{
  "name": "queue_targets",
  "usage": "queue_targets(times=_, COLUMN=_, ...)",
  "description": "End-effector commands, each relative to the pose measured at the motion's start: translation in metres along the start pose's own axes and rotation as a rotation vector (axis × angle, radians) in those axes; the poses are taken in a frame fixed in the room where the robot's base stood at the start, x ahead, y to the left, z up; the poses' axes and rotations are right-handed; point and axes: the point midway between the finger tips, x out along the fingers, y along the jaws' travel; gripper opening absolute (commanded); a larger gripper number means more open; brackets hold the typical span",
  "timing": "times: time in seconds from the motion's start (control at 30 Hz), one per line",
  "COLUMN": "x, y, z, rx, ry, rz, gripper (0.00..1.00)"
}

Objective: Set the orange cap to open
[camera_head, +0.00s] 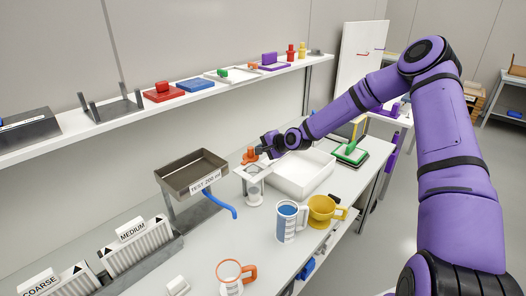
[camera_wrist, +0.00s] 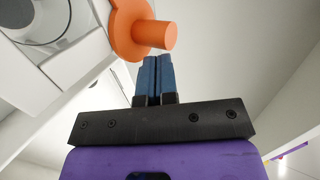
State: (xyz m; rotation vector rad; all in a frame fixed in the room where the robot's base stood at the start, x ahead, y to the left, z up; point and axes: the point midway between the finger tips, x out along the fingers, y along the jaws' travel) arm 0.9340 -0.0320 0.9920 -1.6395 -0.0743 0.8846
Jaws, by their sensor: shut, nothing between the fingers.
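The orange cap (camera_head: 249,155) sits on a white stand (camera_head: 243,170) at the back of the worktop. In the wrist view the cap (camera_wrist: 128,32) is a round orange disc with a thick peg (camera_wrist: 156,35) sticking out to the right. My gripper (camera_head: 262,150) is right beside the cap, on its right in the head view. In the wrist view my gripper's blue fingers (camera_wrist: 156,62) are together and empty, just below the peg. I cannot tell whether they touch it. A clear round vessel (camera_head: 254,190) hangs under the stand.
A metal tray labelled TEST 200 ml (camera_head: 192,172) with a blue spout stands left of the cap. A white bin (camera_head: 303,174) is close on the right. A blue-filled jug (camera_head: 290,220) and a yellow cup (camera_head: 322,209) stand in front. A shelf (camera_head: 150,112) runs behind.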

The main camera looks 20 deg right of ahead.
Motion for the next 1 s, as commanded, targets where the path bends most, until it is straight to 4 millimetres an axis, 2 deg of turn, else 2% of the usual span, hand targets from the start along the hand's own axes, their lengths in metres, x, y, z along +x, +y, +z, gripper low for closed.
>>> queue_targets(times=0.5, x=0.021, y=-0.012, z=-0.006, rx=0.000, ry=0.000, rz=0.000, gripper=0.00)
queue_targets(times=1.0, x=0.025, y=-0.014, z=-0.006, rx=-0.001, ry=0.000, rz=0.000, gripper=0.00)
